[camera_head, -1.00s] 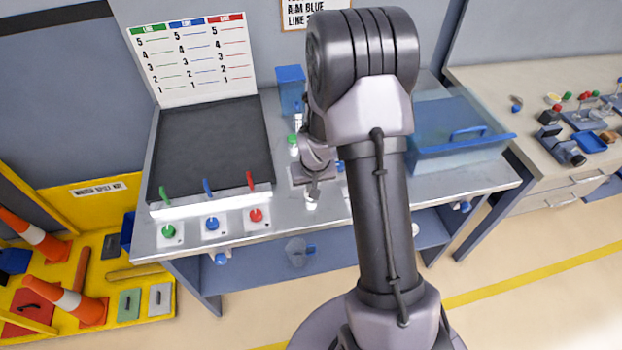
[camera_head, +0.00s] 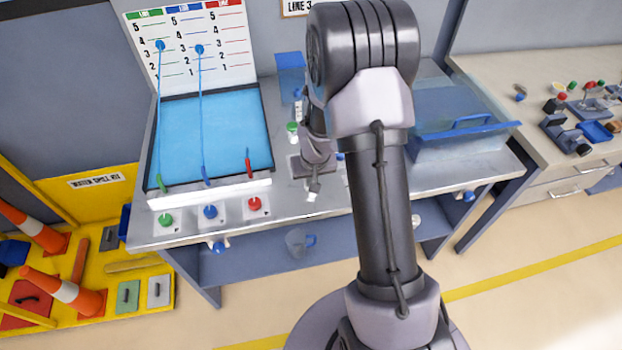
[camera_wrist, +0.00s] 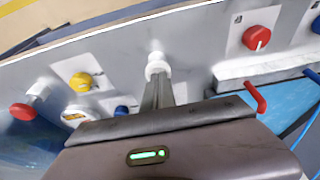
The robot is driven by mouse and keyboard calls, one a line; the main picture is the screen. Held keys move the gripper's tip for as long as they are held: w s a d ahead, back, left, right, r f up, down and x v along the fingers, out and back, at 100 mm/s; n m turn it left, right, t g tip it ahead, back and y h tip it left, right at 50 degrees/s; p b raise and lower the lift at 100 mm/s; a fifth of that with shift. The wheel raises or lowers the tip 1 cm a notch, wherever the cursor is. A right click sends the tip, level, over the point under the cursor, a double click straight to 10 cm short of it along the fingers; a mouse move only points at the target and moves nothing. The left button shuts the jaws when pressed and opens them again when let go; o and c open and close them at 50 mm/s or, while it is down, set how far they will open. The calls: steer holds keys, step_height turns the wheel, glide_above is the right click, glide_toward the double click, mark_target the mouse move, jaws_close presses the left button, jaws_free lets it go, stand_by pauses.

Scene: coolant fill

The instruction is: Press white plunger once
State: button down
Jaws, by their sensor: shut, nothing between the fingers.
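The white plunger (camera_wrist: 156,60) stands just beyond my fingertips in the wrist view, a round white knob on the grey bench top. My gripper (camera_wrist: 157,80) is shut and empty, its narrow fingers pointing at the plunger. The tips meet the plunger's lower edge in the picture; I cannot tell whether they touch it. In the head view my gripper (camera_head: 314,186) is above the bench, right of the blue tray, and a small white part of the plunger (camera_head: 311,197) shows just below it. My arm hides much of the bench there.
A tray of blue liquid (camera_head: 213,135) lies left of my gripper. Green (camera_head: 165,220), blue (camera_head: 210,212) and red (camera_head: 255,204) knobs line its front. A red lever (camera_wrist: 256,97) and yellow knob (camera_wrist: 81,82) are near. A clear blue bin (camera_head: 465,145) stands right.

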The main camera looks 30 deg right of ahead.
step_height(320, 180, up, 5)
steer(key=p, duration=0.3)
steer(key=p+v, duration=0.1)
steer(key=v, duration=0.8)
steer(key=shift+s+a, duration=0.1)
steer(key=s+a+r+t+y+b, duration=0.1)
steer(key=s+a+r+b, duration=0.1)
steer(key=s+a+b, duration=0.5)
steer(key=s+a+r+m+t+y+b, duration=0.1)
steer(key=s+a+r+y+b, duration=0.1)
steer(key=s+a+b, duration=0.5)
steer(key=s+a+r, duration=0.1)
steer(key=s+a, duration=0.2)
steer(key=s, duration=0.4)
steer(key=shift+r+t+b, duration=0.2)
steer(key=shift+t+b, duration=0.1)
steer(key=shift+b, duration=0.05)
